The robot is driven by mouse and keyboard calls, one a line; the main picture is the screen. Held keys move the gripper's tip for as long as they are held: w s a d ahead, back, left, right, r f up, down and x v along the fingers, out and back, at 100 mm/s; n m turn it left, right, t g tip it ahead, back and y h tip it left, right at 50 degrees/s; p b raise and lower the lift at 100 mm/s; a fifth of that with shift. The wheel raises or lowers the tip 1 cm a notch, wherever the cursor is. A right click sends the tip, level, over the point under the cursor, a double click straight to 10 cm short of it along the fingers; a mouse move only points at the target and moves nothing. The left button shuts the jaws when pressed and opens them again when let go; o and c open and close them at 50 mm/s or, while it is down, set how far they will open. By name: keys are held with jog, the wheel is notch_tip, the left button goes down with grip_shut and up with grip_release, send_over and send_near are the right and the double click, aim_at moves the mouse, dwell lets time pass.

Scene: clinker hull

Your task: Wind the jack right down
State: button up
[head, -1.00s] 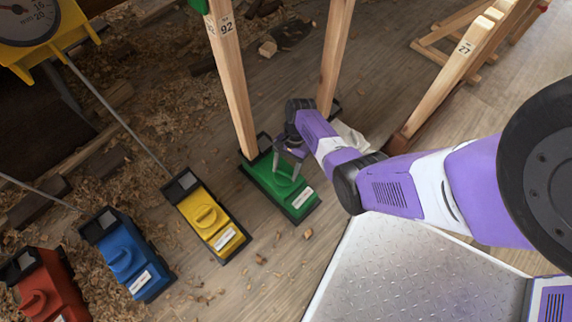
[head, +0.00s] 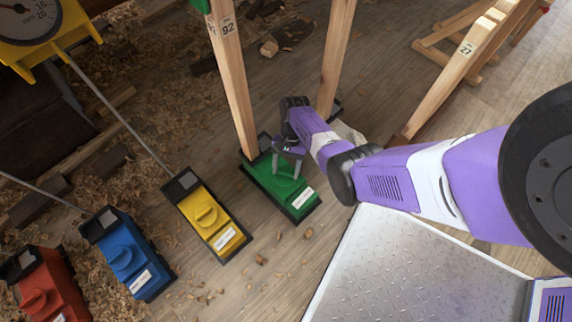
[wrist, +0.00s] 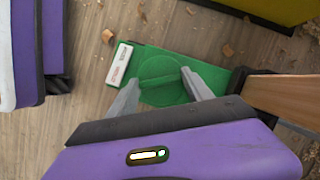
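The green jack (head: 268,190) stands on the plank floor at the foot of a wooden prop marked 92 (head: 232,85). It has a round knob with a raised bar and a white label at its near end. In the wrist view the knob (wrist: 163,93) lies between my fingers. My gripper (head: 287,163) is over this jack, pointing down. Its two fingers stand well apart, near opposite ends of the bar, in the wrist view (wrist: 159,80). I cannot tell whether the tips touch the bar or how high they are above the jack.
A yellow jack (head: 207,217), a blue jack (head: 128,255) and a red jack (head: 45,290) stand in a row to the left. A yellow dial gauge (head: 40,25) is at upper left. Another prop (head: 335,60) stands behind my wrist. Wood chips litter the floor.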

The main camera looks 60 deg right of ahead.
jog(key=o, duration=0.4)
jog(key=shift+c, duration=0.2)
jog(key=p+v, duration=0.4)
jog(key=v, duration=0.3)
jog(key=shift+d+r, duration=0.2)
jog(key=shift+r, duration=0.1)
jog(key=shift+c, duration=0.2)
